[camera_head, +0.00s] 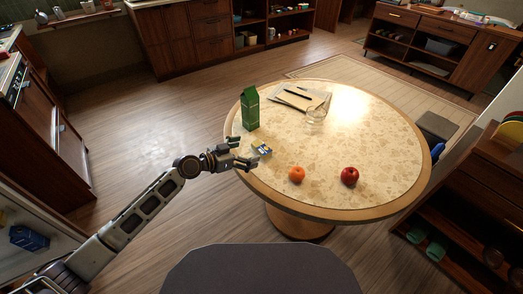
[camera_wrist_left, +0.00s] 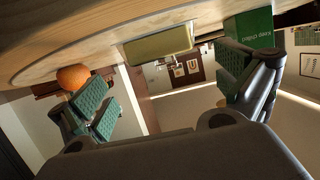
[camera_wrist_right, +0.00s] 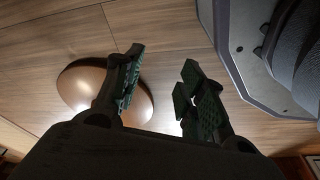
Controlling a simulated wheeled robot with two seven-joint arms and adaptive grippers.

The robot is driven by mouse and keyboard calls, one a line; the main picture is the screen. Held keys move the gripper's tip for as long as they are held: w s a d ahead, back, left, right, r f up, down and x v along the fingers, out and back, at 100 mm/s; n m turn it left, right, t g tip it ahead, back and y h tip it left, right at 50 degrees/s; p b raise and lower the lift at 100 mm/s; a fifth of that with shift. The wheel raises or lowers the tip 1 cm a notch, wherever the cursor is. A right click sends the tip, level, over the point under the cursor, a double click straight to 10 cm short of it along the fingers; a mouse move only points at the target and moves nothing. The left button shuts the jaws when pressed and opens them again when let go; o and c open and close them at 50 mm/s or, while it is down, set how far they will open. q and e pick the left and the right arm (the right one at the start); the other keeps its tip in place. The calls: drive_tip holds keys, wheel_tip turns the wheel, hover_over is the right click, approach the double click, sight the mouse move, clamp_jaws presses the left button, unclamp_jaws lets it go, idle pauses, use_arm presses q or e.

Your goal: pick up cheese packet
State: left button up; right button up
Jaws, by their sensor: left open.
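The cheese packet, a small blue and yellow box (camera_head: 262,149), lies near the left edge of the round table. My left gripper (camera_head: 246,154) is open at that table edge, with its fingers just left of the packet. In the left wrist view the packet (camera_wrist_left: 158,47) shows its pale yellow-green side, ahead of and between the spread fingers (camera_wrist_left: 165,92), apart from them. My right gripper (camera_wrist_right: 160,85) is open and empty over the wooden floor, seen only in its own wrist view.
The round table (camera_head: 375,195) also bears a green carton (camera_head: 249,108) behind the packet, an orange (camera_head: 297,174), a red apple (camera_head: 349,176), a glass (camera_head: 316,115) and papers with pens (camera_head: 299,97). The table's middle is mostly clear.

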sight(261, 147)
use_arm(q)
drive_tip(key=shift+w+d, duration=0.1)
drive_tip(key=shift+w+d+f, duration=0.15)
drive_tip(key=shift+w+d, duration=0.1)
drive_tip(key=shift+d, duration=0.05)
drive_tip(key=shift+x, duration=1.15)
drive_tip(key=shift+w+d+f, duration=0.2)
drive_tip(key=shift+w+d, duration=0.2)
drive_tip(key=shift+d, duration=0.05)
drive_tip(key=shift+w+d+f, duration=0.1)
drive_tip(key=shift+w+d, duration=0.05)
drive_tip(key=shift+d, duration=0.05)
drive_tip(key=shift+c, duration=0.7)
drive_tip(key=c, duration=0.8)
use_arm(e)
drive_tip(key=shift+s+d+f, duration=0.15)
drive_tip(key=shift+s+f, duration=0.2)
drive_tip(key=shift+s, duration=0.45)
